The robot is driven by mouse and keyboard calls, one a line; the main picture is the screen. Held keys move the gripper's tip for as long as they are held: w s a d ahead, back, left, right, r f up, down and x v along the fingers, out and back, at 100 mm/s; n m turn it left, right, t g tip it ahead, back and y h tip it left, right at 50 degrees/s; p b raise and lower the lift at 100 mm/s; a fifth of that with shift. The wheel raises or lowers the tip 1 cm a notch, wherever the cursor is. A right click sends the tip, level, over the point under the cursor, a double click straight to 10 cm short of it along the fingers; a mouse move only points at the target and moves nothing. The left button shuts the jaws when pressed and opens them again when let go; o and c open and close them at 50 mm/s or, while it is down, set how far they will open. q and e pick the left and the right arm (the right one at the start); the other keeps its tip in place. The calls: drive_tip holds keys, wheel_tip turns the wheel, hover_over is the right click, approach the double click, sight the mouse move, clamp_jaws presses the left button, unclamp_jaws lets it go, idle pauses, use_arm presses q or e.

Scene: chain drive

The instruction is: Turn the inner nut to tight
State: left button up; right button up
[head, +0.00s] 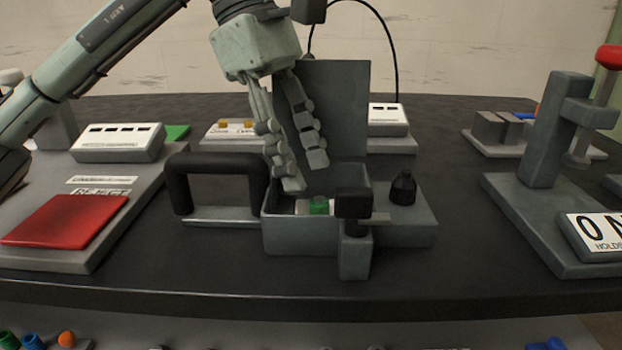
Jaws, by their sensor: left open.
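A grey open-topped box (300,238) stands in the middle of the table with its tall lid or back panel (345,100) upright. A small green piece (319,205) sits inside near a white patch; I cannot tell if it is the inner nut. A black block (353,204) on a grey post stands at the box's front right corner. A black knob (403,188) stands on the grey base to the right. My left gripper (304,174) points down, open and empty, above the box's left part. Its fingers hide part of the inside. My right gripper is out of view.
A black handle (215,165) stands left of the box. Further left are a red pad (65,220) and a white display box (118,142). A grey press (541,130) with a red knob stands right. Dark table is bare between base and press.

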use_arm(q)
drive_tip(key=v, duration=0.8)
drive_tip(key=shift+s, duration=0.1)
